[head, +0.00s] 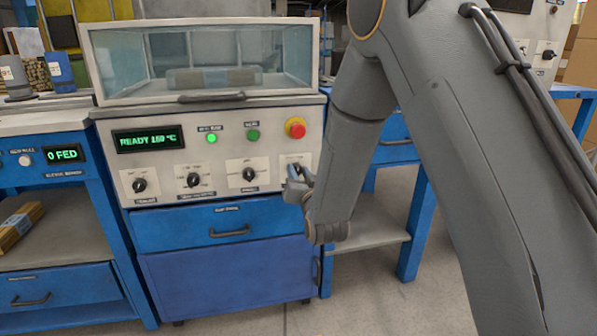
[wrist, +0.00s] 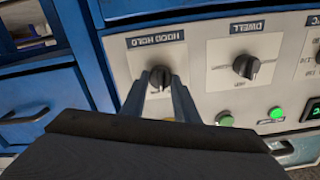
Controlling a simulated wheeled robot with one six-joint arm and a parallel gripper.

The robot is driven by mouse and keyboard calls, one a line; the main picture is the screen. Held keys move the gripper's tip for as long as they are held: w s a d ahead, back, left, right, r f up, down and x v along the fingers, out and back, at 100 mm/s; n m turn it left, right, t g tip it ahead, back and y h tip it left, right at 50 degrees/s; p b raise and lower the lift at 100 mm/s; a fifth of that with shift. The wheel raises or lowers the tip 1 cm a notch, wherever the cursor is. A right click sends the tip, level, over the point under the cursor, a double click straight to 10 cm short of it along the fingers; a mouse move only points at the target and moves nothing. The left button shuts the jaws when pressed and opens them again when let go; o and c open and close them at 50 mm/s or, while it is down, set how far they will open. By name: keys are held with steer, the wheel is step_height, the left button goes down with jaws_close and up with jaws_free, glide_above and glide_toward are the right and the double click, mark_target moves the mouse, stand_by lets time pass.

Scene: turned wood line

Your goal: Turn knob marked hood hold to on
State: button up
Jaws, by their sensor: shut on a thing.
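The knob marked hood hold (wrist: 160,77) is a dark round knob on a pale plate of the control panel (head: 225,160). Its label shows upside down in the wrist view. My gripper (head: 297,186) is at the right end of the panel in the head view, and hides the knob there. In the wrist view my gripper (wrist: 159,87) has one finger on each side of the knob and is shut on it. I cannot tell which way the knob's pointer faces.
The dwell knob (wrist: 246,66) is beside it. A red button (head: 295,128), a green button (head: 253,135) and a lit green lamp (head: 211,138) sit above. A display (head: 148,139) reads READY. The glass hood (head: 197,70) is above the panel, a blue drawer (head: 228,231) below.

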steer(key=m+p, duration=0.1)
steer(key=m, duration=0.4)
steer(key=shift+f, duration=0.1)
stand_by(0.5)
steer(key=o, duration=1.1)
steer(key=shift+c, duration=0.2)
steer(key=p+v, duration=0.1)
steer(key=v, duration=0.6)
steer(key=shift+s+d+p, duration=0.2)
steer(key=shift+s+p, duration=0.1)
steer(key=shift+s, duration=0.1)
